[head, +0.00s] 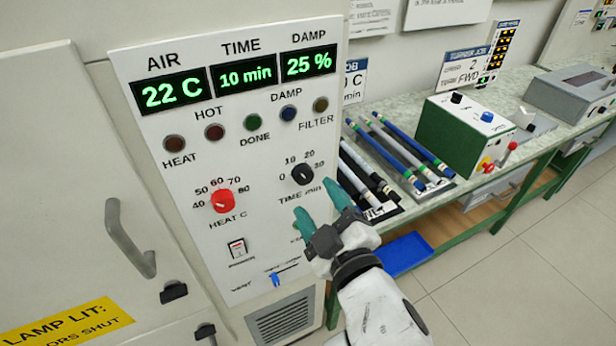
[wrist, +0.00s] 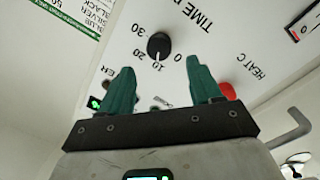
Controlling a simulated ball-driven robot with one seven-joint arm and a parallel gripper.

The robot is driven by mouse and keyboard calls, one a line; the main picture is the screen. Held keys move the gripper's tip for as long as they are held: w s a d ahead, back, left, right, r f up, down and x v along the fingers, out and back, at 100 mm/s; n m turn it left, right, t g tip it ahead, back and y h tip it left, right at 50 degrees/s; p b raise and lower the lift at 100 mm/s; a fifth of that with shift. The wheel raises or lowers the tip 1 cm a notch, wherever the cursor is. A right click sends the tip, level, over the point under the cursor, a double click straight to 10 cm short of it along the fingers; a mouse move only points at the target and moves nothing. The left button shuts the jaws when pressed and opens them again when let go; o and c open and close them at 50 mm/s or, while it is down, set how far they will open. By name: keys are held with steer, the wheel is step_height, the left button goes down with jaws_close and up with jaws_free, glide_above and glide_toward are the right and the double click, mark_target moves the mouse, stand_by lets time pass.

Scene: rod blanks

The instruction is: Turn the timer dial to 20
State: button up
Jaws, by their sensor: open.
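The timer dial (head: 303,174) is a black knob on the white control panel (head: 260,262), with a scale of 0, 10, 20 and 30 around it. The time display (head: 246,76) above reads 10 min. In the wrist view the dial (wrist: 158,46) shows beyond the fingertips, with its pale mark toward the 10. My gripper (head: 319,203) is open and empty, with green fingers just below and right of the dial in the head view. In the wrist view my gripper (wrist: 158,68) has the dial roughly centred between its fingertips. I see no contact.
A red heat knob (head: 222,201) sits left of the dial, with a rocker switch (head: 237,248) below. A door handle (head: 130,238) stands out at left. A bench at right holds a rack of rods (head: 400,155) and a green box (head: 465,135).

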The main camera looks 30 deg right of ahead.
mark_target(304, 179)
steer(key=w, duration=0.4)
steer(key=w+p, duration=0.1)
steer(key=shift+w+d, duration=0.25)
steer(key=shift+w, duration=0.15)
steer(key=c, duration=1)
